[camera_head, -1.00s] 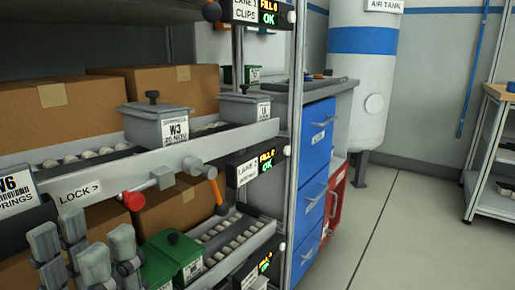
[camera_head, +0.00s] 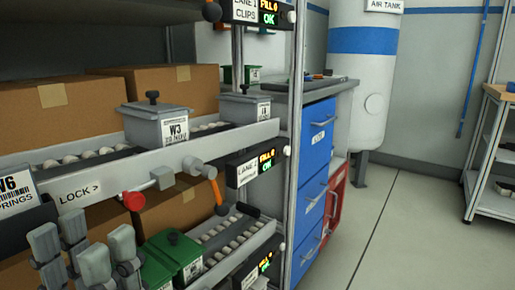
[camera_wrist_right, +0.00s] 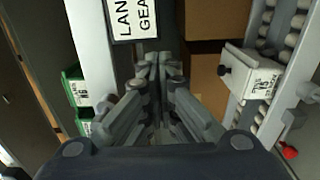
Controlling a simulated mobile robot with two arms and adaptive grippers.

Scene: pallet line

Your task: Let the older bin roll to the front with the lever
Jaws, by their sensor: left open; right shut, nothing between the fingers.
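A grey lidded bin (camera_head: 158,127) labelled W3 sits on the middle roller lane (camera_head: 85,156). A second grey bin (camera_head: 243,108) sits farther along the lane, to the right. A lever with a red knob (camera_head: 133,201) is on the lane's front rail, right of a "LOCK >" label (camera_head: 79,194). My left gripper (camera_head: 85,250) is open at the lower left, below the label and apart from the red knob. My right gripper (camera_wrist_right: 159,62) is shut and empty. The wrist view also shows a grey bin (camera_wrist_right: 240,66) and a red knob (camera_wrist_right: 288,151) at right, apart from it.
A W6 springs label (camera_head: 15,192) shows at the left edge. An orange-handled part (camera_head: 216,188) sits right of the lever. Green bins (camera_head: 178,254) stand on the lower lane. Cardboard boxes (camera_head: 60,104) fill the back. Blue drawers (camera_head: 315,165) stand right; the floor (camera_head: 405,235) is clear.

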